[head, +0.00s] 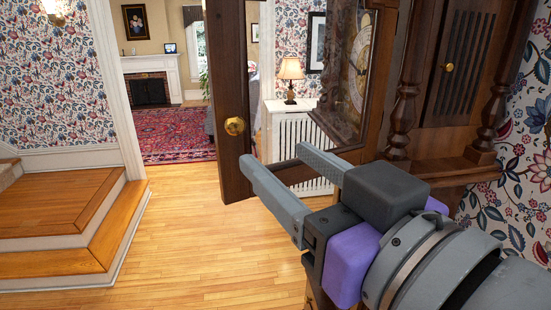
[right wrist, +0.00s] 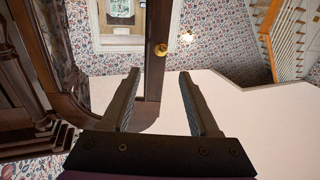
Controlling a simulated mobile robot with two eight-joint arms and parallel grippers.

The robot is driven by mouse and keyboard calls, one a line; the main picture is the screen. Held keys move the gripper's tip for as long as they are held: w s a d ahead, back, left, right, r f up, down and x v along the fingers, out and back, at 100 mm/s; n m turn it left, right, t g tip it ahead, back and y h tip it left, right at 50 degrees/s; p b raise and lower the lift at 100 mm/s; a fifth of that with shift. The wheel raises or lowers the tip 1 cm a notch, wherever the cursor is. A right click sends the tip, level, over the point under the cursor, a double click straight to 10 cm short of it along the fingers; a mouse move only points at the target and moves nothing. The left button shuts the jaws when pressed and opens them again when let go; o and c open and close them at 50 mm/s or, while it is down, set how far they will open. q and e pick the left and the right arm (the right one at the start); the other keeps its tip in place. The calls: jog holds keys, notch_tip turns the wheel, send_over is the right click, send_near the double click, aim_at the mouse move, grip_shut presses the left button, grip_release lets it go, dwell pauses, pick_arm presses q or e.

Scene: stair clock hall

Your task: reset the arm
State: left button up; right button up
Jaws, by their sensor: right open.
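My right gripper (head: 279,158) is open and empty, its two grey fingers apart in front of the tall dark wooden clock case (head: 462,150). The clock's door (head: 228,60) stands swung open, with a round brass knob (head: 235,126) on its stile. The knob is close to the fingertips in the picture, but nothing is between the fingers. In the right wrist view the open fingers (right wrist: 159,74) also show empty, with the brass knob (right wrist: 160,50) beyond them. The clock face (head: 357,75) shows partly behind glass. My left gripper is not in view.
A white radiator cover (head: 290,140) with a lamp (head: 290,72) stands behind the door. Wooden steps (head: 65,215) are at left. A red patterned rug (head: 175,135) lies in the room beyond. The wooden floor (head: 205,245) in the middle is clear.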

jog(key=w+a+f+n+g+y, duration=0.1)
jog(key=w+a+f, duration=0.1)
jog(key=a+f, duration=0.15)
jog(key=w+a+f+y, duration=0.1)
jog(key=w+a+f, duration=0.1)
jog(key=f, duration=0.3)
jog(key=w+d+f+g+h, duration=0.1)
jog(key=w+f+g, duration=0.1)
jog(key=f, duration=0.7)
jog(key=w+d+f+g+h, duration=0.1)
jog(key=f+g, duration=0.1)
jog(key=f, duration=0.8)
jog(key=s+d+f+m+g+h, duration=0.3)
jog(key=d+f, duration=0.6)
jog(key=f, duration=0.4)
jog(key=s+d+f+m+g+h, duration=0.3)
jog(key=d+f, duration=0.6)
jog(key=f, duration=0.4)
jog(key=shift+s+f+h, duration=0.15)
jog(key=shift+s+h, duration=0.65)
jog(key=shift+s, duration=0.1)
